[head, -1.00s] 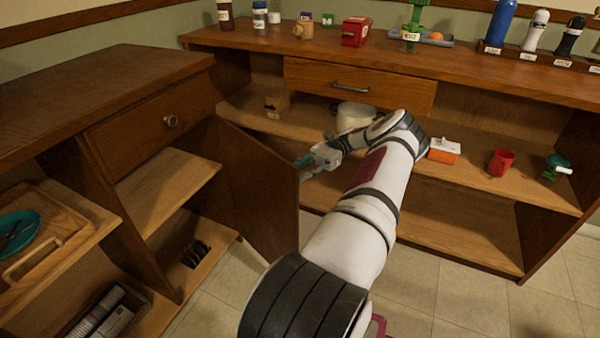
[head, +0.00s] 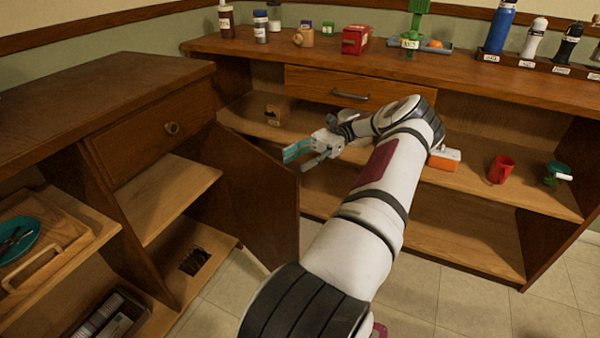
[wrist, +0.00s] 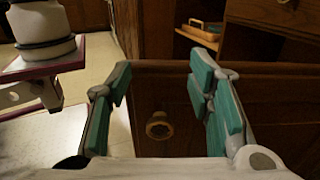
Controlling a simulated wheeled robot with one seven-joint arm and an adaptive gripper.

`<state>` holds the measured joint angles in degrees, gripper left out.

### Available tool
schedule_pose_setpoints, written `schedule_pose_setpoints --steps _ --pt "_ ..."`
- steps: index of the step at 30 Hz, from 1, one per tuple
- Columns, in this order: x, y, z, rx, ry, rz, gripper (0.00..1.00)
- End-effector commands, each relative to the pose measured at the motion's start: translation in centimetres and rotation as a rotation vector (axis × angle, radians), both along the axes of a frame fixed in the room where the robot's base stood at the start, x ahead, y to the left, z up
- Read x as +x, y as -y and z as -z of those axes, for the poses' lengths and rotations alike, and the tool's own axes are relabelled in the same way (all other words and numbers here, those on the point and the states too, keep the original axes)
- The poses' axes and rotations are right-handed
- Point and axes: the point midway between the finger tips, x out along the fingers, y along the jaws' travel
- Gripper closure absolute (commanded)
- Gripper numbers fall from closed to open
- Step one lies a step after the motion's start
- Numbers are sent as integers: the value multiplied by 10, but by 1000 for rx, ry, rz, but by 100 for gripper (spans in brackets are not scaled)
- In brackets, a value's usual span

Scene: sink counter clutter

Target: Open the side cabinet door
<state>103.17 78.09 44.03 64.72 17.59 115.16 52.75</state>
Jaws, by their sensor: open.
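The side cabinet door (head: 255,200) is a dark brown panel standing swung out from the left cabinet, with the space behind its frame showing. Its outer face is turned away from the head view. My gripper (head: 299,158) is open and empty at the upper free corner of the door in the head view. In the wrist view its teal fingers (wrist: 160,88) frame the knob from either side, and the knob appears beyond them. Contact with the door cannot be told.
The left cabinet has a closed drawer with a knob (head: 172,128) and open shelves holding a wooden tray (head: 62,250). The back counter (head: 470,80) carries bottles and small items; its shelf holds a red cup (head: 501,169). Tiled floor (head: 400,290) lies free below.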

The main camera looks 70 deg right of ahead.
Motion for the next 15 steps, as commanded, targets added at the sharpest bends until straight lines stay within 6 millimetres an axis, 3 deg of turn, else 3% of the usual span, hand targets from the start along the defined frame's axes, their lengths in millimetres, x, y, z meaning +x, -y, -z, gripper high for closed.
schedule_pose_setpoints --steps 6,15 --pt "0 0 -24 -1 2 0 53" --pt "0 0 -27 0 0 0 53"
